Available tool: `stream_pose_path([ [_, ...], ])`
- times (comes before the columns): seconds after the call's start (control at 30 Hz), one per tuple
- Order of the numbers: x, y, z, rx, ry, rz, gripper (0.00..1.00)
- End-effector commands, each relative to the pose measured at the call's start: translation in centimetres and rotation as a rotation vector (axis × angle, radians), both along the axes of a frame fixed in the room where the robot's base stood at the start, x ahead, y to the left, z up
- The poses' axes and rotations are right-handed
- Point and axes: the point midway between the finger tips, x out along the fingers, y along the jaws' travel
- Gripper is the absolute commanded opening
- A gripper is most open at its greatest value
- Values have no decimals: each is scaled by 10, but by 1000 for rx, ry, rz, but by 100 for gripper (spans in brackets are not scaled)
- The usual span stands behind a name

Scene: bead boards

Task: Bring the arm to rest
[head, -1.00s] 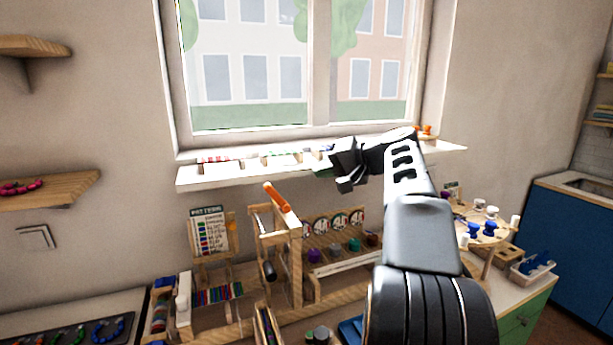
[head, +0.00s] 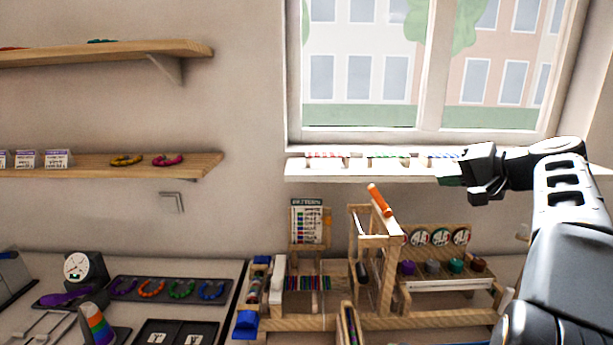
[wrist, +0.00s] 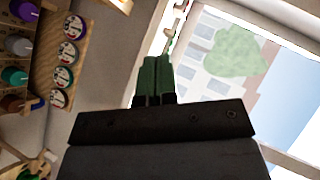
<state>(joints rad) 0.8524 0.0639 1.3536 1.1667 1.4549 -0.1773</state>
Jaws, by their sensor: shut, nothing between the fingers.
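My gripper (head: 447,176) is at the right in the head view, in front of the window sill and above the workbench. It is shut and empty, and its fingertips point left. In the wrist view the closed green-tinted fingers (wrist: 154,77) are side by side with nothing between them. My arm reaches in from the right edge of the head view, bent at the elbow.
The window sill (head: 300,172) holds small bead trays behind my gripper. Below stands a wooden bead frame with an orange handle (head: 380,200) and a pattern card (head: 307,222). Wall shelves (head: 190,165) and a bench with bead bracelets (head: 180,290) are at the left.

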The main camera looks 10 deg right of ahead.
Motion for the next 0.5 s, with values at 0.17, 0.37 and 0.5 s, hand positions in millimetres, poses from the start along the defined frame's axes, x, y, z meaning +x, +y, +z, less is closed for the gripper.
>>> stream_pose_path([
  [0.17,-3,-25,-70,-37,198,-140,0],
  [0.37,-42,38,-191,-310,546,-135,0],
  [0.5,-86,99,-250,-588,651,15,0],
])
